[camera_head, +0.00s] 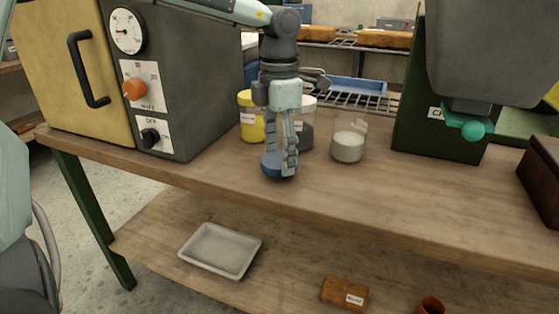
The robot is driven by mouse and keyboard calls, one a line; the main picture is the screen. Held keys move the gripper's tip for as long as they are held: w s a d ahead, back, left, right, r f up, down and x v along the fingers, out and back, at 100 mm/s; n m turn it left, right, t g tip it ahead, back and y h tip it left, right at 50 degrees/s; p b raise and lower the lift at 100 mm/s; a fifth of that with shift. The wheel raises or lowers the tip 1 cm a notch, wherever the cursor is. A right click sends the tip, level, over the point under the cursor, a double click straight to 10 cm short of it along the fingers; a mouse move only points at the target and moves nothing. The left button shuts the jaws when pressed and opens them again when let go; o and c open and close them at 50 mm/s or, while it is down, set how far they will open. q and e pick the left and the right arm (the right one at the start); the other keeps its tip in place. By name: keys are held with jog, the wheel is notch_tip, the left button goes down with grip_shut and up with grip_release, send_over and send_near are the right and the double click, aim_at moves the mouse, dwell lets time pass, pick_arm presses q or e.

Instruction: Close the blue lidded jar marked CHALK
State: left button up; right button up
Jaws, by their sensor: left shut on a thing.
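My left gripper (281,166) points straight down near the front edge of the workbench. Its fingers are shut on a low, round blue thing (270,164), which looks like a blue lid and is partly hidden by them. I cannot tell whether it touches the bench or something under it. No blue jar body shows plainly, and I cannot read the word CHALK on any jar. My right gripper is not in view.
Behind my left gripper stand a yellow jar (250,119), a dark jar with a pale lid (307,134) and a glass beaker (348,147) with pale contents. A grey oven (191,98) stands left, a green machine (417,119) right. The bench (400,194) is clear front right.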

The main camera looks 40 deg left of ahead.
aim_at(277, 162)
pick_arm(q)
jog(key=r, duration=0.1)
jog(key=s+r, duration=0.1)
jog(key=r, duration=0.1)
jog(key=shift+s+d, duration=0.1)
jog(key=s+r+b, duration=0.1)
jog(key=s+r, duration=0.5)
jog(key=s, duration=0.4)
jog(key=shift+s+d, duration=0.3)
jog(key=shift+d, duration=0.05)
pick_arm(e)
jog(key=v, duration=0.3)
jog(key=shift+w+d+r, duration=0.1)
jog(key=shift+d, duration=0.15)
pick_arm(q)
jog(key=shift+r, duration=0.1)
